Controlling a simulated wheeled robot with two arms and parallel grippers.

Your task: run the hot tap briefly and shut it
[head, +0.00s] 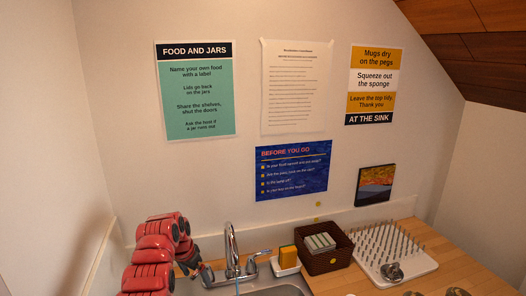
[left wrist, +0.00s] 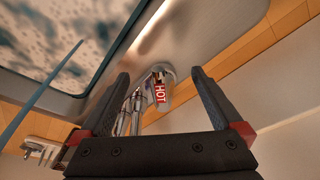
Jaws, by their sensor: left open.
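The chrome tap (head: 231,245) stands at the back of the metal sink (head: 282,289). A thin blue stream (head: 238,287) shows below its spout; a blue line (left wrist: 40,82) also crosses the left wrist view over the sink basin (left wrist: 60,45). The hot handle, with its red HOT label (left wrist: 160,93), shows between the fingers of my left gripper (left wrist: 160,77). The fingers are open on either side of it; contact is not clear. In the head view my left gripper (head: 207,274) is just left of the tap, and the hot handle cannot be made out. My right gripper is not in view.
A lever (head: 262,253) sticks out right of the tap. A yellow sponge block (head: 287,257), a dark brown basket (head: 325,250) and a white peg rack (head: 395,250) stand further right. The wall is close behind.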

